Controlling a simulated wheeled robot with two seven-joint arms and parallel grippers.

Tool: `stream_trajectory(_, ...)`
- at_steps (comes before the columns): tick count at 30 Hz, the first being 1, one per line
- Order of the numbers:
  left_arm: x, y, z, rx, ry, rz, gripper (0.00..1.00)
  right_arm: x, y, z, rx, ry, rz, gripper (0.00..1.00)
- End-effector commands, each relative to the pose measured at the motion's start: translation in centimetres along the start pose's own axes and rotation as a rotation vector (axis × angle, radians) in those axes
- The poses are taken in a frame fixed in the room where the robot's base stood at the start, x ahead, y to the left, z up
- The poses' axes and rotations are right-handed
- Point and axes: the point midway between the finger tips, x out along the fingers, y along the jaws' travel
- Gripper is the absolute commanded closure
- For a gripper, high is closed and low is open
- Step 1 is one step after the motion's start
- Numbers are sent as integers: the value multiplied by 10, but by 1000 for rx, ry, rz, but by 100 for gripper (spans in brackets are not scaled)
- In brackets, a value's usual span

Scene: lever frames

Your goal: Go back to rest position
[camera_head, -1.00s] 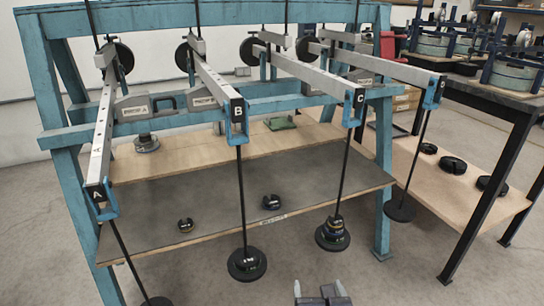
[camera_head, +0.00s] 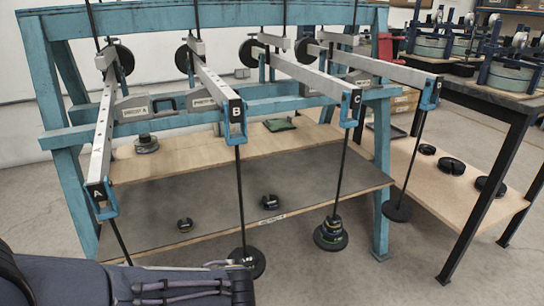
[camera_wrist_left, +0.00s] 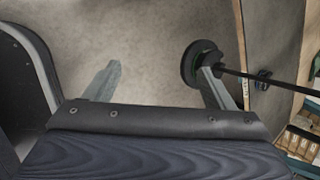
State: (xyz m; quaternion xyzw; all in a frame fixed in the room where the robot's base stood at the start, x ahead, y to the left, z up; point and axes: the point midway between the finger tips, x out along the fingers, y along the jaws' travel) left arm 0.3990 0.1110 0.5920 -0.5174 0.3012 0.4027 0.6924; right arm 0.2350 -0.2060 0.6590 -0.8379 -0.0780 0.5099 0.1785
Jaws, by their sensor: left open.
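My left arm (camera_head: 150,284) enters the head view from the bottom left and lies across the lower edge, in front of the frame. Its end is near the black weight disc (camera_head: 248,262) under lever B (camera_head: 236,112) and hides part of it. In the left wrist view my left gripper (camera_wrist_left: 160,68) is open, with its two grey fingers wide apart and bare floor between them. A black disc on a rod (camera_wrist_left: 196,62) shows behind the right finger; I cannot tell whether they touch. My right gripper is not in view.
The blue frame (camera_head: 60,100) carries several levers with hanging rods. Lever C's hanger (camera_head: 331,234) bears stacked weights. Loose weights (camera_head: 185,225) lie on the dark lower shelf (camera_head: 150,215). A black-legged table (camera_head: 470,200) stands at the right. The floor at bottom centre-right is clear.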

Motion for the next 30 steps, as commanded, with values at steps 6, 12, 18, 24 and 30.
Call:
stream_trajectory(6, -29, 59, 79, -767, 149, 282, 23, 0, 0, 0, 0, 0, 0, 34)
stream_trajectory(12, -66, 98, 105, -1303, 263, 426, 23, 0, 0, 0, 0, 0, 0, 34)
stream_trajectory(18, -93, 116, 111, -1633, 349, 481, 23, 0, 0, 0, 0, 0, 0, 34)
stream_trajectory(24, -113, 125, 112, -1884, 425, 498, 23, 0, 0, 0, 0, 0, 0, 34)
stream_trajectory(30, -154, 102, 123, -1893, 431, 506, 23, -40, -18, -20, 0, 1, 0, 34)
